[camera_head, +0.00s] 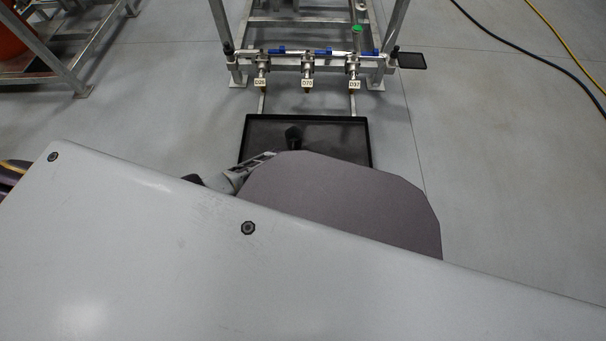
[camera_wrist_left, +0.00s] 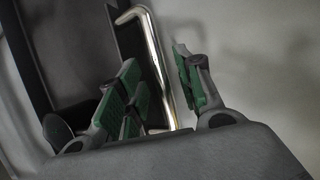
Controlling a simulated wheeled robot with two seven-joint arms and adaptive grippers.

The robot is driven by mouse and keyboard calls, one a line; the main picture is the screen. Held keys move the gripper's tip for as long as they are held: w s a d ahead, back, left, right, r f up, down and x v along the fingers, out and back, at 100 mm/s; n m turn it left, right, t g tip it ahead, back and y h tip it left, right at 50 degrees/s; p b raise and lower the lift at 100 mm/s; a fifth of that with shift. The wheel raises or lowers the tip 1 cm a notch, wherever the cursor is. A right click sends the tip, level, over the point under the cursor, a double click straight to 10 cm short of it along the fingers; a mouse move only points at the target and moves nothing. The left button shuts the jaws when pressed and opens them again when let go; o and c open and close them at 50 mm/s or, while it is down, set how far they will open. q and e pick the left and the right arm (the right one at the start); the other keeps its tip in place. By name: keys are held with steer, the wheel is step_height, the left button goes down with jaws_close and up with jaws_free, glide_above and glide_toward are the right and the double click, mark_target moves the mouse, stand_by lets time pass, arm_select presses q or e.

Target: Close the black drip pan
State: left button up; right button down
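The black drip pan (camera_head: 260,128) is a shallow rectangular tray extending toward me on two rails below the valve skid. My arm hides its near edge in the head view. In the left wrist view, the pan's dark wall (camera_wrist_left: 129,40) stands beside a shiny bent metal handle (camera_wrist_left: 152,55). My left gripper (camera_wrist_left: 160,72) is open, with green-padded fingers on either side of the handle. There is a gap to the right finger; whether the left finger touches the handle I cannot tell. My right gripper is not in view.
Above the pan, the skid frame (camera_head: 235,75) carries several tagged valves (camera_head: 307,68). A small black tray (camera_head: 411,60) sticks out at its right. Black and yellow hoses (camera_head: 540,45) lie at far right. The floor right of the pan is clear. Another metal frame stands at upper left.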

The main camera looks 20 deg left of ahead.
arm_select(q)
steer(key=shift+c, duration=0.3)
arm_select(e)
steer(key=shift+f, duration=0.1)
arm_select(q)
jaws_close()
steer(key=shift+w+a, duration=0.1)
steer(key=shift+w, duration=0.1)
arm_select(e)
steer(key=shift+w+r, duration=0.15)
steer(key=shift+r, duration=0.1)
